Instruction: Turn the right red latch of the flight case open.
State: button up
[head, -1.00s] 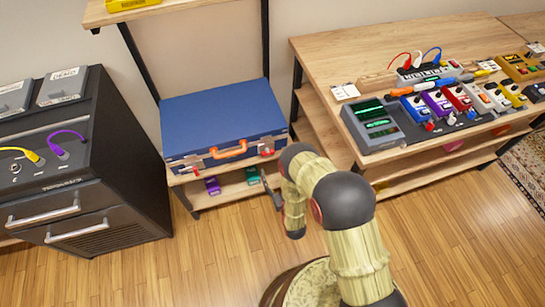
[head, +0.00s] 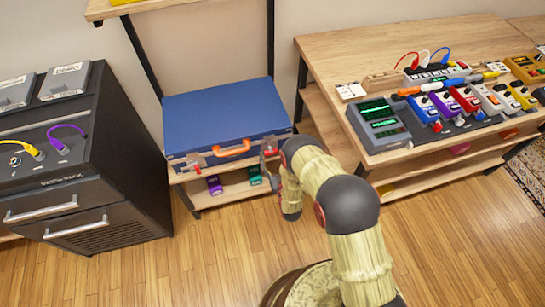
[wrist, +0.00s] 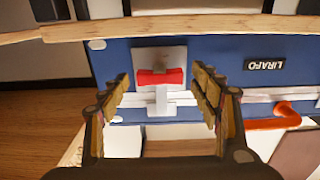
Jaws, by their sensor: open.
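The blue flight case (head: 222,112) is closed on the shelf, with an orange handle (head: 231,149) on its front. The left red latch (head: 196,162) is left of the handle in the head view. The right red latch shows in the wrist view (wrist: 160,77) as a red bar lying crosswise on a pale metal plate. In the head view, my gripper partly covers this latch. My gripper (wrist: 163,84) is open and empty, one finger on each side of the latch, with gaps visible in the wrist view. I cannot tell how far its tips are from the case.
A wooden table (head: 385,45) with pedals stands close on the right. A black cabinet (head: 80,150) stands to the left. Purple (head: 215,185) and green (head: 255,176) items sit on the shelf below the case. The floor in front is clear.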

jog(key=shift+c, duration=0.6)
jog(key=c, duration=1)
jog(key=shift+c, duration=0.2)
jog(key=m+b, duration=0.1)
jog(key=m, duration=0.8)
jog(key=shift+d+b, duration=0.1)
jog(key=shift+b, duration=0.25)
jog(key=shift+f+m+b, duration=0.15)
jog(key=shift+m+b, duration=0.6)
jog(key=shift+m, duration=3.75)
jog(key=o, duration=1.2)
jog(key=shift+c, duration=0.2)
